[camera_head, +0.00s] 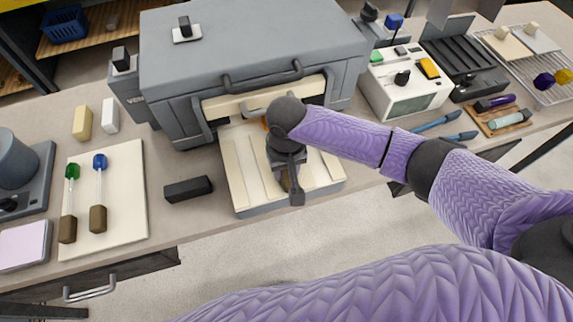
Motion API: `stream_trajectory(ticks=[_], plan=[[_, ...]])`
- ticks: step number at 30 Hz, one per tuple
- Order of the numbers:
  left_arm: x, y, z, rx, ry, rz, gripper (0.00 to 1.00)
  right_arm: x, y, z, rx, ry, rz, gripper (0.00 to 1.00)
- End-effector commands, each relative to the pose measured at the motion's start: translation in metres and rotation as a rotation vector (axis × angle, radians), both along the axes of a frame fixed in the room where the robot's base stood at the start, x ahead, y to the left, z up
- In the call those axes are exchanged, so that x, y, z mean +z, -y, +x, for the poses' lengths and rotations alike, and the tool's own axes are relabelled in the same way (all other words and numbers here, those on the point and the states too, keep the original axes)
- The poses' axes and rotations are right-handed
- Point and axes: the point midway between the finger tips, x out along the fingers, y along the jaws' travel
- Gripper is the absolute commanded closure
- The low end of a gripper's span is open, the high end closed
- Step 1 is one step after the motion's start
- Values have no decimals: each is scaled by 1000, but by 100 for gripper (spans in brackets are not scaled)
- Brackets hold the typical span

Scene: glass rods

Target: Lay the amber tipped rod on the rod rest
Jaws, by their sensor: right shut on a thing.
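My right gripper (291,183) is over the pale slatted tray (238,180) at the front of the grey box-like kiln. It is shut on a brown handle, mostly hidden by the gripper. A small amber patch (265,124) shows behind my wrist, seemingly the tip of the amber tipped rod; the rod's middle is hidden. A cream board (123,218) at the left, seemingly the rod rest, bears a green tipped rod (70,200) and a blue tipped rod (98,193), with bare room to their right. My left gripper is not in view.
The grey kiln (250,45) stands behind the tray. A black block (188,189) lies between board and tray. A grey device (20,175) stands left of the board. A white instrument (405,85) and racks fill the right side.

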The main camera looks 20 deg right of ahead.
Motion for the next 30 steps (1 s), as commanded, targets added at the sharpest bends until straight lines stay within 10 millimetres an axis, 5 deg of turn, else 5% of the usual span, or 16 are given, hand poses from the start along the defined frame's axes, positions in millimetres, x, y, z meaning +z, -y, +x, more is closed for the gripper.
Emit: stream_trajectory(ticks=[2, 3, 9, 17, 25, 30], plan=[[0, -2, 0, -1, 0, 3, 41, 0, 0, 0, 0, 0, 0, 100], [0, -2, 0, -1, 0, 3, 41, 0, 0, 0, 0, 0, 0, 57], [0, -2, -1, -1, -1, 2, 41, 0, 0, 0, -1, 0, 0, 18], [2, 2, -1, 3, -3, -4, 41, 5, 0, 0, -1, 1, 1, 18], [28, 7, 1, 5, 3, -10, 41, 71, 0, 0, 0, 3, 1, 18], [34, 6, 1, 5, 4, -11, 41, 96, 0, 0, -1, 1, 1, 18]])
